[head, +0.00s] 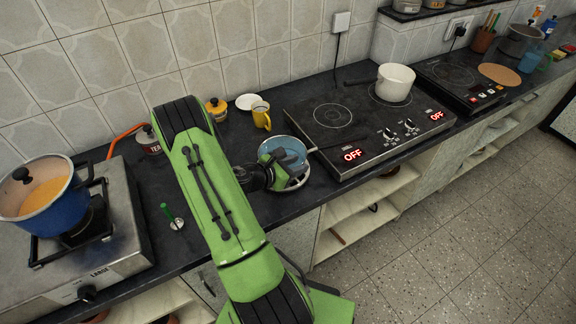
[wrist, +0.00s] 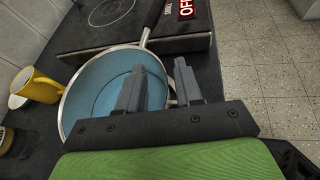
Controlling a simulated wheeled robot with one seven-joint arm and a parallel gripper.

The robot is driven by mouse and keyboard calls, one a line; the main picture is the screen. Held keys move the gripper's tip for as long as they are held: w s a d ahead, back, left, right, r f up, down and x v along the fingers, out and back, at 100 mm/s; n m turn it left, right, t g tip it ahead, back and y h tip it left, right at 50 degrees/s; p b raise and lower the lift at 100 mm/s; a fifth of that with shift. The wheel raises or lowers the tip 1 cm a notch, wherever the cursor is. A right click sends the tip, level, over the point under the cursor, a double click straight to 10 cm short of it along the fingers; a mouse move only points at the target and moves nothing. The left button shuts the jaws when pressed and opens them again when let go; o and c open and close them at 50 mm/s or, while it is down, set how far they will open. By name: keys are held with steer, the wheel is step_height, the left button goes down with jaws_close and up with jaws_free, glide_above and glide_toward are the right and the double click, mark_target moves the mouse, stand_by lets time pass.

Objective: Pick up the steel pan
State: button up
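The steel pan (head: 293,147) has a blue inside and a bright rim. It stands on the dark counter left of the black hob, its handle pointing right toward the hob. In the wrist view the pan (wrist: 95,90) fills the middle left, with its handle at the top. My gripper (head: 277,162) is at the pan's near side. In the wrist view my gripper (wrist: 160,72) has its fingers apart, one over the blue inside and the other outside the right rim. The fingers hide part of the rim; I cannot tell whether they touch it.
A yellow mug (head: 261,117) stands just behind the pan, with a white saucer (head: 248,101) beyond. The black hob (head: 345,115) bears a white pot (head: 395,82). A blue pot (head: 48,205) sits on a gas stove at left.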

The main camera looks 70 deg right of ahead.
steer(key=shift+s+d+f, duration=0.15)
steer(key=shift+s+d, duration=0.05)
steer(key=shift+d, duration=0.15)
jaws_close()
stand_by(1.2)
